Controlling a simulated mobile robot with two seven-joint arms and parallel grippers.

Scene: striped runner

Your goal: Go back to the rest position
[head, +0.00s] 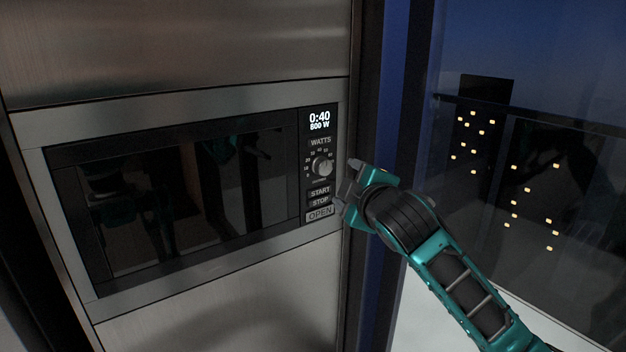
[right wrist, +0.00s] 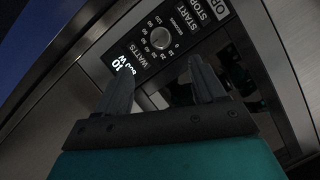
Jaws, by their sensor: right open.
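My right gripper (head: 350,186) is in front of the right side of a built-in microwave (head: 180,262), close to its control panel. In the right wrist view the two fingers of the gripper (right wrist: 165,92) are apart with nothing between them. The panel's round knob (right wrist: 159,38) shows beyond the fingers, and it also shows in the head view (head: 322,167). The microwave door (head: 190,195) is shut. My left gripper is not in view, apart from dark reflections in the door glass.
Steel cabinet panels (head: 180,45) lie above and below the microwave. A dark blue window frame (head: 395,110) stands right behind my right arm. Beyond it is a glass railing (head: 520,170) with lit windows outside. The space to the right of the microwave front is open.

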